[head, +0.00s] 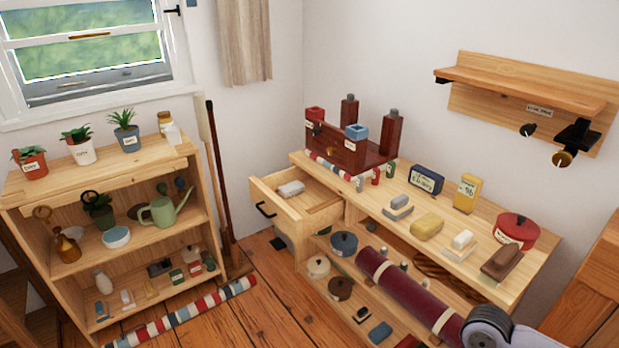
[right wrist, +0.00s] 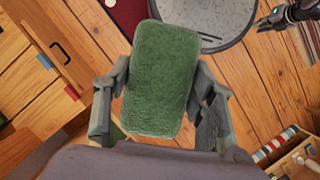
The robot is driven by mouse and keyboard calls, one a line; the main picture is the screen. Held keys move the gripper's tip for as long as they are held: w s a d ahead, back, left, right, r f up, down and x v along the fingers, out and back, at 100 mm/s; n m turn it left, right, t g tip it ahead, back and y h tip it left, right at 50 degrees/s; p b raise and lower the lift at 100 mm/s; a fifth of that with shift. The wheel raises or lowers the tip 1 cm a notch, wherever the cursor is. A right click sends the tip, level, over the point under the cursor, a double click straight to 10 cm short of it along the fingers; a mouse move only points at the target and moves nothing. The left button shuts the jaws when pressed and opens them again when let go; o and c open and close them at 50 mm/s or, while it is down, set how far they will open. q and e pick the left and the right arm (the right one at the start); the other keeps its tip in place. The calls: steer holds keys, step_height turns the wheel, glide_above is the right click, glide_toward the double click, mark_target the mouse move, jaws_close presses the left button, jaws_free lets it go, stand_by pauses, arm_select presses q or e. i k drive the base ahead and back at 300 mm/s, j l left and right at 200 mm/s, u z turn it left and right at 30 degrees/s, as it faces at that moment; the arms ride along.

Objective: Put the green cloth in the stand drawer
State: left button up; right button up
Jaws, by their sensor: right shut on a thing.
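The green cloth (right wrist: 162,80) is a thick, fuzzy folded block in the right wrist view. My right gripper (right wrist: 163,88) is shut on it, with a grey finger on each side. Neither the cloth nor the right gripper can be made out in the head view. The stand (head: 535,258) is the light wooden unit at right in the head view. Its drawer (head: 318,222) is pulled out at the left end, with a pale folded item (head: 291,189) inside and bare room beside it. A dark jointed part, possibly my left gripper (right wrist: 268,20), shows in the right wrist view's top right corner.
The stand top holds a dark red caddy (head: 335,150), soap-like blocks and a red pot (head: 516,230). A wall shelf (head: 525,82) hangs above. Another shelf unit (head: 198,215) stands left, with a striped roll (head: 180,318) before it. Floor between the units is partly clear.

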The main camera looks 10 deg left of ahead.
mark_target(300, 208)
steer(key=i+j, duration=0.35)
steer(key=i+j+z, duration=0.1)
steer(key=i+j, duration=0.25)
steer(key=j, duration=0.2)
steer(key=i+j, duration=0.35)
steer(key=j, duration=0.15)
steer(key=i+j+z, duration=0.1)
steer(key=i+j, duration=0.25)
steer(key=j, duration=0.15)
